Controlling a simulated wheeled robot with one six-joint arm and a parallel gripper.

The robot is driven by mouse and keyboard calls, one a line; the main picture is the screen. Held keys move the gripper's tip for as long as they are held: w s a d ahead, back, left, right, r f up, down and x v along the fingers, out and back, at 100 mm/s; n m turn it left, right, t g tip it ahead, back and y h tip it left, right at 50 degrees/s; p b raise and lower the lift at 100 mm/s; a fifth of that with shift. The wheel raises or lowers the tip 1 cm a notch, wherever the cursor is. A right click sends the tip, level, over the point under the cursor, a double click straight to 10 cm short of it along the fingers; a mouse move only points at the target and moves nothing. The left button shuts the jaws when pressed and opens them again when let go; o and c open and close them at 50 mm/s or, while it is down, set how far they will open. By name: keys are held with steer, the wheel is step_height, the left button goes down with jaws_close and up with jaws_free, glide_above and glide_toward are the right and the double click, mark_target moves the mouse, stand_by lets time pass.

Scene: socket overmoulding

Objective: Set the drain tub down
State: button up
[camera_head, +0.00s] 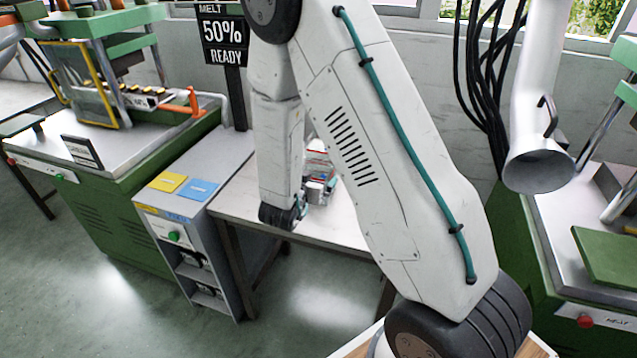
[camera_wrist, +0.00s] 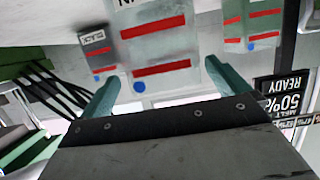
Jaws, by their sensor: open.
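My gripper (camera_wrist: 160,73) is open in the wrist view, its two teal fingers apart. Between and beyond them stands a pale grey box-like thing (camera_wrist: 158,48) with red bands, a blue dot and a partly cut-off letter label. The wrist picture is upside down. I cannot tell whether this is the drain tub, and no other tub shows clearly. I see no finger contact with it. In the head view my gripper is at the small table, mostly behind my arm, beside red-and-white things (camera_head: 318,158).
A smaller grey banded box (camera_wrist: 97,52) and a greenish banded one (camera_wrist: 252,28) flank it. The white table (camera_head: 238,200) is bare at its left. A grey cabinet (camera_head: 205,175) and green machine (camera_head: 110,190) stand left; another green machine (camera_head: 590,210) stands right.

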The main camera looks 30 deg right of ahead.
mark_target(323, 166)
steer(key=x, duration=0.6)
steer(key=shift+w+d, duration=0.25)
steer(key=shift+w, duration=0.05)
steer(key=shift+a, duration=0.1)
steer(key=c, duration=1)
steer(key=shift+o, duration=0.2)
